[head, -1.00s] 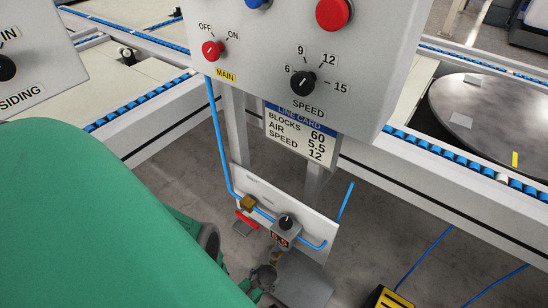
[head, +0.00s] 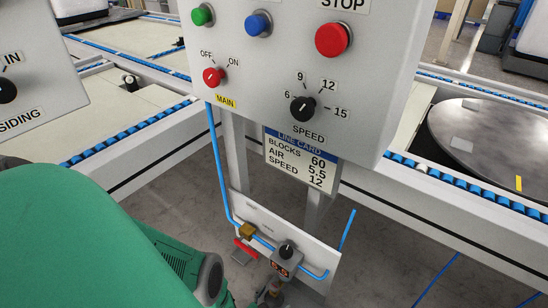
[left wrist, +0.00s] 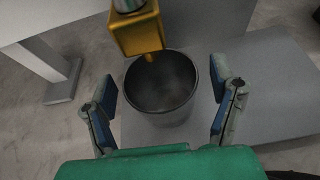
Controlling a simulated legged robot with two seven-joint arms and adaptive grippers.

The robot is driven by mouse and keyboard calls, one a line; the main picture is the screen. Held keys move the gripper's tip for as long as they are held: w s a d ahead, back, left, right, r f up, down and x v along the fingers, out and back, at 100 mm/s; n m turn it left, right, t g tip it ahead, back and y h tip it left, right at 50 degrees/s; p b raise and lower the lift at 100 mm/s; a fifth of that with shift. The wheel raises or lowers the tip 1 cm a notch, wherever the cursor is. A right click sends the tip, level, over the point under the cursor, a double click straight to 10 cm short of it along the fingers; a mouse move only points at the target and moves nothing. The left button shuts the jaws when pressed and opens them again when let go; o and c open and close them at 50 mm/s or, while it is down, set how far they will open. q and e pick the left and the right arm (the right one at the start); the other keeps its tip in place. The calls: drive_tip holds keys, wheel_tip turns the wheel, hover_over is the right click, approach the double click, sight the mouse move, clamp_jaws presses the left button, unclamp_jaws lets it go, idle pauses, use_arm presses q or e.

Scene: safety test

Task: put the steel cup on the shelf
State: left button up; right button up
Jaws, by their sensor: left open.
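A grey round cup (left wrist: 160,117), open at the top and dark inside, stands upright in the left wrist view. It looks like the steel cup. My left gripper (left wrist: 163,91) is open, with one blue-padded finger on each side of the cup and gaps between. A yellow brass part (left wrist: 135,32) hangs over the cup's far rim. A flat grey surface (left wrist: 275,85) lies beside and under the cup; I cannot tell whether it is the shelf. In the head view my left gripper (head: 270,293) is only partly visible at the bottom edge, and the cup is not clear. My right gripper is not in view.
A control panel (head: 250,105) with buttons and knobs stands above a line card (head: 300,163). Below is a white board (head: 262,222) with a blue air hose, a brass valve (head: 247,231) and a regulator with a display (head: 285,262). Conveyors run behind; a round table (head: 490,145) is at right.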

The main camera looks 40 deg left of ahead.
use_arm(q)
drive_tip(key=p+v, duration=0.4)
drive_tip(key=v, duration=0.8)
